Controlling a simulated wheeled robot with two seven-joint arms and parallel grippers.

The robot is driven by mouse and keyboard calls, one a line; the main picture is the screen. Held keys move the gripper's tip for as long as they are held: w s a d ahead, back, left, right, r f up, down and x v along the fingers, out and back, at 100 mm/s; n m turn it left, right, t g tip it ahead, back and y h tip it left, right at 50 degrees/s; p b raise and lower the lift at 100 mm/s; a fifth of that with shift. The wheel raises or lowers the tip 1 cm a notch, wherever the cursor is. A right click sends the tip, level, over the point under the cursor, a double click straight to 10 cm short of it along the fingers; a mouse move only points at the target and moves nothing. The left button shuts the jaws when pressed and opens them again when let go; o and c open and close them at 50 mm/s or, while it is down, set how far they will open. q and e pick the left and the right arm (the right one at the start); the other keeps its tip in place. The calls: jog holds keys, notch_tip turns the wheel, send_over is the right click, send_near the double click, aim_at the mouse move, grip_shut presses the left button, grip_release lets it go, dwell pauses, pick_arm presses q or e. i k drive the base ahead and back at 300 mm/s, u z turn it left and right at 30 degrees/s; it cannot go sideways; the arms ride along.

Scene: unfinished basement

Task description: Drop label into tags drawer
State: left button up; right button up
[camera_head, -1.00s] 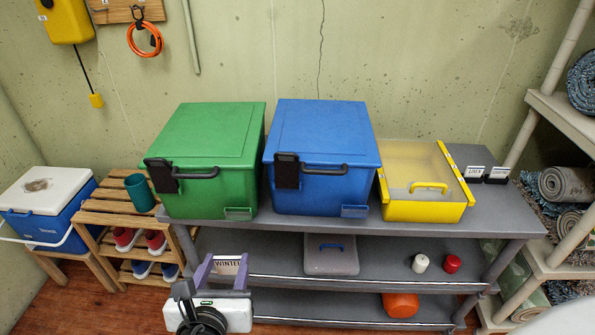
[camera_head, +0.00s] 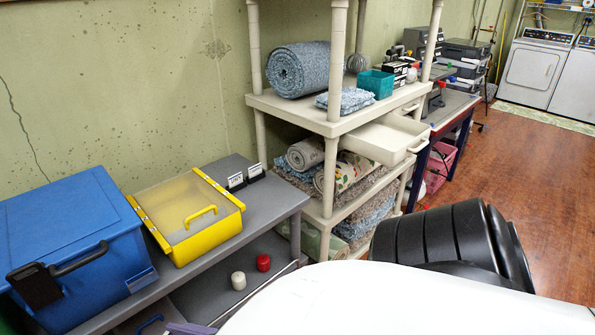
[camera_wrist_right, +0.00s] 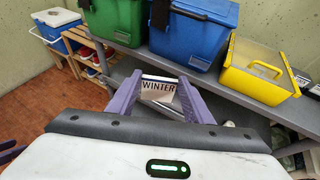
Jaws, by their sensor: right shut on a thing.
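The label (camera_wrist_right: 158,90), a small pale card reading WINTER, is held between the purple fingers of my right gripper (camera_wrist_right: 160,95) in the right wrist view. In the head view only a purple sliver shows at the bottom edge, and the label is hidden. A cream drawer (camera_head: 408,140) stands pulled open from the beige shelf unit, right of centre in the head view, well away from the label. I see no readable name on it. A purple piece at the left edge of the wrist view may be part of my left gripper; its jaws do not show.
Yellow bin (camera_head: 190,215) and blue bin (camera_head: 70,245) stand on the grey shelf (camera_head: 270,200). Two label holders (camera_head: 246,176) sit beside them. Rugs fill the beige shelf unit (camera_head: 335,125). Wooden floor (camera_head: 500,160) is open at the right, toward the dryer (camera_head: 537,70).

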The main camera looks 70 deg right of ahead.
aim_at(377, 136)
jog(key=z, duration=3.95)
jog(key=i, duration=4.65)
jog(key=u, duration=4.8)
